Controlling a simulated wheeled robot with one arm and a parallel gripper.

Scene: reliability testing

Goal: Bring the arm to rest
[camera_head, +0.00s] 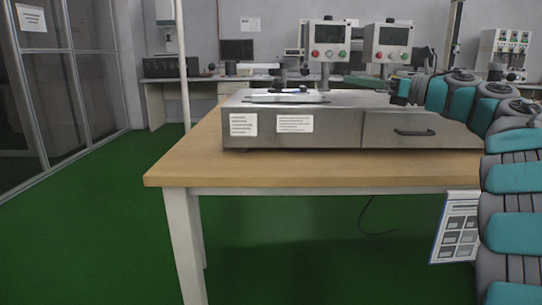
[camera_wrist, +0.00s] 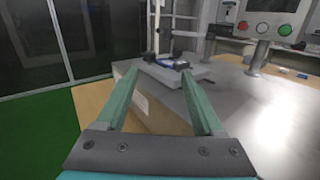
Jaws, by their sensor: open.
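My arm, teal and grey, reaches in from the right edge of the head view, bent over the right part of the test bench. In the wrist view my gripper (camera_wrist: 160,95) shows two green fingers set wide apart, with nothing between them. The gripper points toward a flat metal plate (camera_wrist: 180,73) with a small dark and blue item (camera_wrist: 168,62) on it. That plate (camera_head: 287,97) also shows in the head view on top of the grey metal bench unit (camera_head: 340,128). The fingers appear apart from it.
The bench unit stands on a wooden table (camera_head: 300,172) with white legs. Two control boxes with buttons (camera_head: 327,45) (camera_head: 388,44) rise behind it. A white pole (camera_head: 182,65) stands behind the table. Glass partitions (camera_head: 60,80) are at left. Green floor (camera_head: 90,230) is clear at front left.

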